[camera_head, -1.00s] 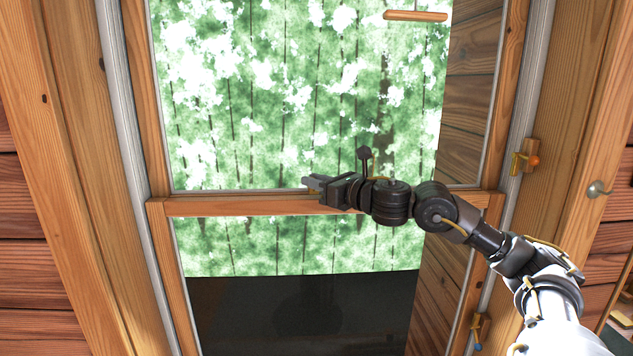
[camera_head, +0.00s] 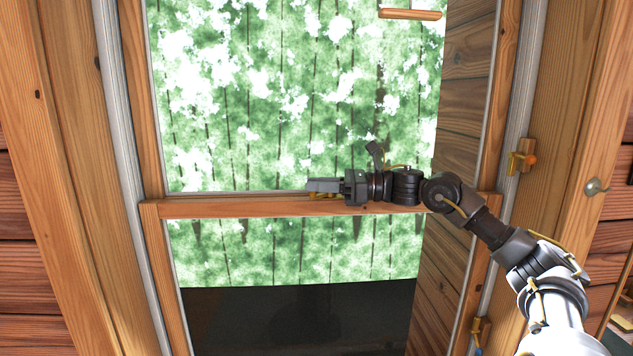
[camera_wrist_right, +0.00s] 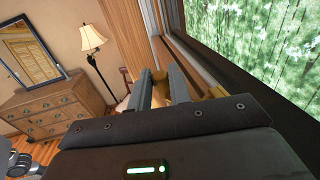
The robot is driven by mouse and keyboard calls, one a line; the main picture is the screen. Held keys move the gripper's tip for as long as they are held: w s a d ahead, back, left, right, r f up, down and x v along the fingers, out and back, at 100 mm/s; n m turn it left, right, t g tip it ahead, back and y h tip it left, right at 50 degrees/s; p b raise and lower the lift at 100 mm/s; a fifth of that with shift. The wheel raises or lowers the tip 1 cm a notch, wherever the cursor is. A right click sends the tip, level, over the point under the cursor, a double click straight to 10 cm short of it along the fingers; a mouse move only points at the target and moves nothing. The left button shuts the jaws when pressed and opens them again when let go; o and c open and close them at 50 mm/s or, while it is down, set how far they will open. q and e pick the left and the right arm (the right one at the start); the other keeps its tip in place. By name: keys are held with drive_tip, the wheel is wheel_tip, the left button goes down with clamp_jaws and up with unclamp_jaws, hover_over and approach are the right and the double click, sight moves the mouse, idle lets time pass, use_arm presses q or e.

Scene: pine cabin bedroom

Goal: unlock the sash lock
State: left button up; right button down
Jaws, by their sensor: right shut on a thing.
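The window's wooden meeting rail (camera_head: 240,207) runs across the middle of the head view. The sash lock (camera_head: 322,196) is a small brass piece on top of this rail, mostly hidden under my right fingers. My right gripper (camera_head: 314,186) lies along the rail, pointing left. In the right wrist view a brass piece (camera_wrist_right: 159,77) shows between the fingers of my right gripper (camera_wrist_right: 155,71), which are shut on it. More brass (camera_wrist_right: 214,92) shows just right of the fingers. Which way the lock's lever points cannot be told.
The window glass (camera_head: 270,100) is close behind the gripper. A wooden handle (camera_head: 410,14) is at the upper sash. A dresser (camera_wrist_right: 45,110) and a floor lamp (camera_wrist_right: 91,40) stand well away.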

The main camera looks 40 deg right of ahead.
drive_tip(key=shift+s+d+r+n+g+y+p, duration=0.1)
drive_tip(key=shift+s+n+g+y+p, duration=0.05)
drive_tip(key=shift+n+g+y+p, duration=0.3)
drive_tip(key=shift+s+d+n+g+y+p, duration=0.1)
drive_tip(key=shift+s+n+g+y+p, duration=0.05)
drive_tip(key=shift+n+g+y+p, duration=0.3)
drive_tip(key=c, duration=1.3)
unclamp_jaws()
drive_tip(key=shift+s, duration=0.1)
drive_tip(key=b+v, duration=0.7)
drive_tip(key=v, duration=0.4)
